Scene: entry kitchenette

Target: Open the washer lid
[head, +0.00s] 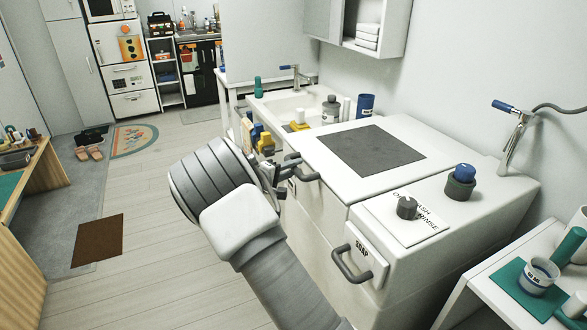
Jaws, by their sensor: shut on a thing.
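The white washer (325,222) stands right of centre in the head view. Its lid (424,137), with a dark grey panel (370,150) on top, appears to lie flat and closed. A dark bar handle (309,174) sticks out from the lid's front edge. My gripper (285,182) is at this handle and shut on it; the wrist partly hides the fingers, and the exact contact is small in view.
The control top has a grey dial (407,207) and a blue-capped knob (461,181). The soap drawer handle (350,267) juts out below. A sink (300,104) with bottles stands behind the washer. A side table (478,299) is at right. Floor at left is mostly clear.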

